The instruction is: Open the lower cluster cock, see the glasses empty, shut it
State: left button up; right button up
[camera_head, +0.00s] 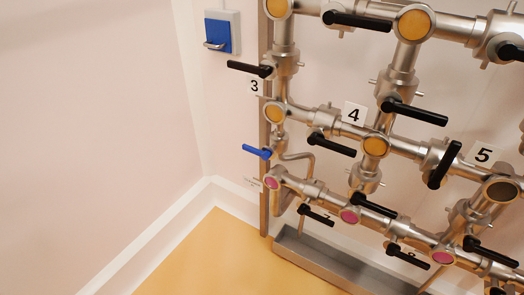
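A steel pipe frame with round sight glasses and black-handled cocks fills the right half of the head view. The lower row has pink-filled glasses: left (271,183), middle (349,215) and right (443,256). Above are several amber glasses, such as one at the left (274,113) and one near the middle (375,146). One glass (501,190) at the right looks dark. A small blue-handled cock (256,152) sits at the lower left, its handle roughly level. I cannot tell which cock the task calls the lower cluster cock. Neither gripper shows.
Tags 3 (255,86), 4 (354,114) and 5 (483,154) mark the frame; lower tags are partly hidden. A grey trough (290,244) lies beneath the pipes. A blue wall box (220,33) hangs upper left. The tan floor (215,265) at the left is clear.

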aim_at(265, 155)
jog(key=i+z, duration=0.1)
jog(key=z, duration=1.1)
jog(key=j+z, duration=0.7)
jog(key=z, duration=0.25)
jog(key=j+z, duration=0.25)
jog(key=j, duration=0.2)
jog(key=j+z, duration=0.25)
jog(key=j, duration=0.2)
jog(key=k+j, duration=0.1)
jog(key=j, duration=0.3)
jog(key=k+j+z, duration=0.1)
jog(key=j, duration=0.35)
jog(key=k+j, duration=0.15)
jog(key=j, duration=0.25)
jog(key=k+j+z, duration=0.1)
jog(key=j, duration=0.3)
jog(key=k, duration=0.05)
